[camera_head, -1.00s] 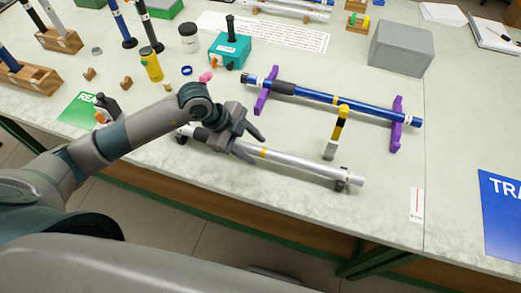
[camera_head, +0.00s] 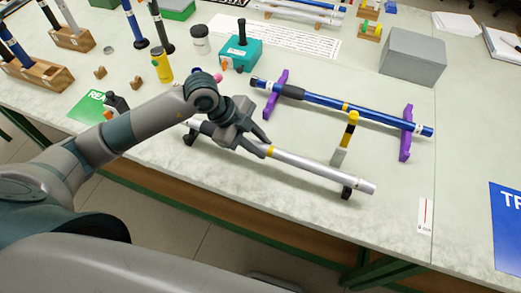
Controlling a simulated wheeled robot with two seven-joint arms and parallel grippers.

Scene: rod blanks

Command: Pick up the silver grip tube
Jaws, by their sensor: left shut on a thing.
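The silver grip tube (camera_head: 315,170) lies near the table's front edge, with a dark grip toward its left end and a yellow band near its middle. It rests on two small black supports (camera_head: 347,191). My left gripper (camera_head: 257,146) comes from above and is shut on the tube just left of the yellow band. The hand and forearm hide part of the tube's left half. My right gripper is not in view.
A blue tube (camera_head: 355,108) lies behind on purple stands (camera_head: 406,135). A grey box (camera_head: 412,57) and teal box (camera_head: 240,52) stand farther back. The table's right front is mostly clear.

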